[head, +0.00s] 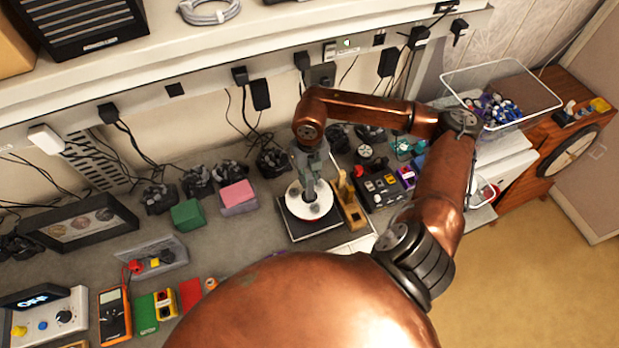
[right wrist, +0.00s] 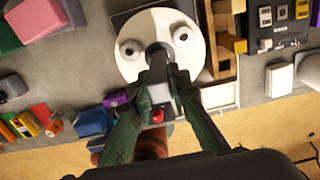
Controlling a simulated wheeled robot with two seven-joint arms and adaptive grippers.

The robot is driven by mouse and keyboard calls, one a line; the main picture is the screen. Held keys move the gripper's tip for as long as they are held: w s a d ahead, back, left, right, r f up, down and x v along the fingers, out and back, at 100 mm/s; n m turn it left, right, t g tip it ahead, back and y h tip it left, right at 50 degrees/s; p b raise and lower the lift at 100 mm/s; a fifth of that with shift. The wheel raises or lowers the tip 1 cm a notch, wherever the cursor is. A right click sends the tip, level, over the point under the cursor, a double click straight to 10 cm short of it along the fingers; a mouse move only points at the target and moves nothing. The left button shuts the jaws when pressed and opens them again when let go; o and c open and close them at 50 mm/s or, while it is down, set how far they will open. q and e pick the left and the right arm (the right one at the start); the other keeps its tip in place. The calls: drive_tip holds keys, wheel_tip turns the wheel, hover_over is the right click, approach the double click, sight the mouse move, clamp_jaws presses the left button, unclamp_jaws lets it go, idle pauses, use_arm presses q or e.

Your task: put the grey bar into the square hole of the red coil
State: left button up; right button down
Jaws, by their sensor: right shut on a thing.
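The coil (head: 296,208) shows mainly as a round white flange on a dark square base, with a little red near its edge. Its flange also shows in the right wrist view (right wrist: 135,67), with two round fittings on it. My right gripper (head: 311,194) points down over the middle of the flange, its fingers shut on the grey bar (right wrist: 158,52). The bar's end shows between the fingertips in the right wrist view, at the flange's centre. The square hole is hidden, so I cannot tell whether the bar is inside it. My left gripper is not in view.
A wooden block piece (head: 352,207) stands close right of the coil, with a black box (head: 385,184) beyond it. A pink block (head: 238,197) and a green block (head: 187,215) lie to the left. Dark cabled items line the back of the bench.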

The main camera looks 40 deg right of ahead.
drive_tip(key=shift+f+b, duration=1.85)
drive_tip(key=shift+f, duration=0.05)
idle(0.4)
drive_tip(key=c, duration=1.7)
unclamp_jaws()
drive_tip(key=shift+c, duration=0.2)
drive_tip(key=shift+r, duration=0.1)
drive_tip(key=shift+r+p, duration=1.85)
drive_tip(key=shift+r, duration=2.05)
